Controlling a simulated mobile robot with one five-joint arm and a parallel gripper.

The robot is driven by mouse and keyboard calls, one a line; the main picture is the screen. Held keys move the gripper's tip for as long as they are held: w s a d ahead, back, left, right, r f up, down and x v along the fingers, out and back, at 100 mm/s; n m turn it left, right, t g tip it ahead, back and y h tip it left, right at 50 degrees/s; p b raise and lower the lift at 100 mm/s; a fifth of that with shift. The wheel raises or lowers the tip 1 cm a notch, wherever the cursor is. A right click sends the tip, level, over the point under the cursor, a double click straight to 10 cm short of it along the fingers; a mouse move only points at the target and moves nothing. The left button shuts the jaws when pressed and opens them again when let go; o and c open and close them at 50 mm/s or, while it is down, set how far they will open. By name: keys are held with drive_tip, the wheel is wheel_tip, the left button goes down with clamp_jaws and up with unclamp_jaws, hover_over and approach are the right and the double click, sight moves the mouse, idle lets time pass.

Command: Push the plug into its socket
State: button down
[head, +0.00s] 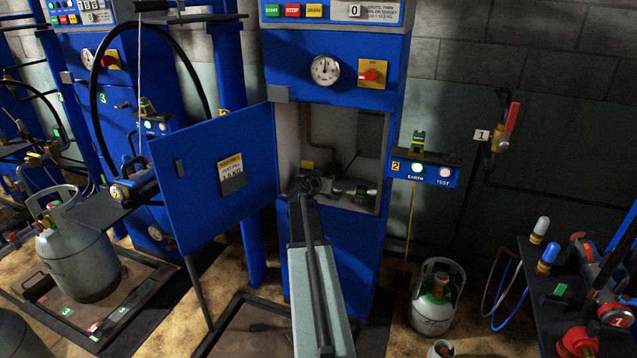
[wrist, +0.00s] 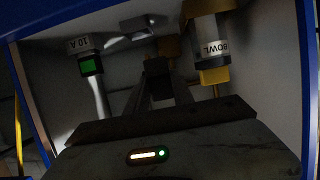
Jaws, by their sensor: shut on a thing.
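My gripper (head: 306,184) reaches into the open blue cabinet (head: 337,253) in the head view. In the wrist view its dark fingers (wrist: 160,75) are shut on a small dark thing, most likely the plug, mostly hidden between them. A grey fitting (wrist: 146,27) is just beyond the fingertips; I cannot tell whether it is the socket or whether it touches what I hold. A part marked 10 A with a green face (wrist: 91,65) is at left. A white and yellow cylinder marked BOWL (wrist: 208,50) is at right.
The cabinet door (head: 213,170) stands open on the left. A small box with EARTH and TEST lamps (head: 424,172) is on the right. A gas cylinder (head: 437,297) stands on the floor at right, another (head: 75,250) at left. A cluttered bench (head: 570,300) is at far right.

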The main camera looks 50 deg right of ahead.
drive_tip(key=d+f, duration=0.1)
drive_tip(key=d+f+b, duration=0.1)
drive_tip(key=d+f, duration=0.1)
drive_tip(key=d, duration=0.1)
drive_tip(key=shift+s+f+b, duration=0.15)
drive_tip(key=shift+s+b, duration=0.15)
drive_tip(key=shift+b, duration=0.1)
drive_tip(key=shift+d, duration=0.3)
drive_tip(key=shift+s, duration=0.1)
drive_tip(key=shift+f+b, duration=1.15)
drive_tip(key=shift+b, duration=0.05)
drive_tip(key=shift+f+b, duration=0.45)
drive_tip(key=c, duration=1)
unclamp_jaws()
